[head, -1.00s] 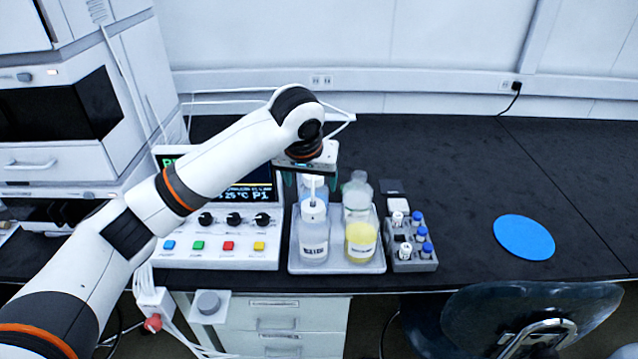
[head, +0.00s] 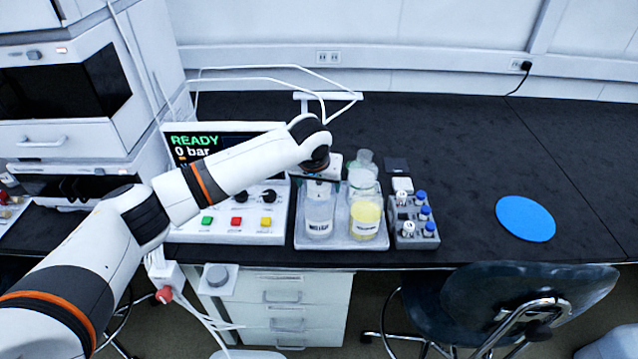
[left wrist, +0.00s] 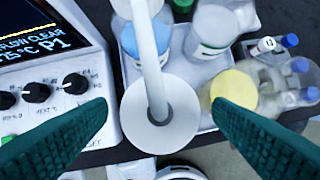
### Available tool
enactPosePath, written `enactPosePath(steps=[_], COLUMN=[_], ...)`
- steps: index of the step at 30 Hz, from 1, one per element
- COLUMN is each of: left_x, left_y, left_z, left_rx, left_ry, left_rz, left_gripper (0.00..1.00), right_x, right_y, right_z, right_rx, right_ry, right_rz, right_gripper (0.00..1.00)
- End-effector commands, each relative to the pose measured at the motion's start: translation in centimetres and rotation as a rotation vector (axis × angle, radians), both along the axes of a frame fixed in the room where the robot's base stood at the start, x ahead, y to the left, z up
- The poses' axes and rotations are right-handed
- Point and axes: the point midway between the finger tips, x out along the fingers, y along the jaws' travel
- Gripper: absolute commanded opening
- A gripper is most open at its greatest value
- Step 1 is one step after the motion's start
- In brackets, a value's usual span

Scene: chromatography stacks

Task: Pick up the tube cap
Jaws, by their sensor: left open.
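In the left wrist view, the white round tube cap (left wrist: 160,133) with its thick white tube (left wrist: 150,60) sits on top of a bottle, seen from above. My left gripper (left wrist: 160,106) is open, with its green fingers on either side of the cap and a visible gap to each. In the head view, my left gripper (head: 320,186) is over the front-left clear bottle (head: 319,217) in the tray and hides its cap. How close in height the fingers are to the cap is hard to tell. My right gripper is not in view.
The grey tray (head: 342,243) also holds a yellow-filled bottle (head: 366,220) and other bottles behind. A grey vial rack (head: 416,236) with blue-capped vials stands right of it. The control box (head: 226,228) is close on the left. The bench around the blue disc (head: 525,218) is clear.

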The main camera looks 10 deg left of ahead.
Motion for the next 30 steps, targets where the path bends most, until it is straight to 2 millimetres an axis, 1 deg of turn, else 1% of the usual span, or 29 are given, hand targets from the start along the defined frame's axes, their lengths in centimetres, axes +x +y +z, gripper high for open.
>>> enactPosePath(steps=[5,6,11,12,15,20,23,26,30], left_x=[0.0,0.0,0.0,0.0,0.0,0.0,0.1,0.1,0.1], left_y=[0.0,0.0,0.0,0.0,0.0,0.0,0.0,0.0,0.0], left_z=[-0.1,0.0,0.0,0.0,0.0,0.0,0.4,1.6,4.3], left_rx=[0.0,0.0,0.001,0.001,0.001,0.001,0.0,0.0,-0.001], left_ry=[0.0,0.0,0.0,0.0,-0.001,-0.001,-0.002,-0.004,-0.006], left_rz=[-0.001,-0.001,0.0,0.0,0.0,0.0,0.0,0.0,0.0], left_gripper=[0.75,0.72,0.46,0.39,0.25,0.25,0.25,0.25,0.25], right_x=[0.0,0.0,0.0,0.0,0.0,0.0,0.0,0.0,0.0], right_y=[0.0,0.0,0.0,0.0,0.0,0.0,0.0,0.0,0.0], right_z=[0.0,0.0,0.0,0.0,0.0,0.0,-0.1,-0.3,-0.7], right_rx=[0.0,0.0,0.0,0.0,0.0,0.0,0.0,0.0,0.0], right_ry=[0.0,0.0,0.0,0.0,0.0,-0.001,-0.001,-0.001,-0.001], right_rz=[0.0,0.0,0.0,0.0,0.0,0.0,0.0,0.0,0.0], right_gripper=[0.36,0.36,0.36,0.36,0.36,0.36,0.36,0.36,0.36])
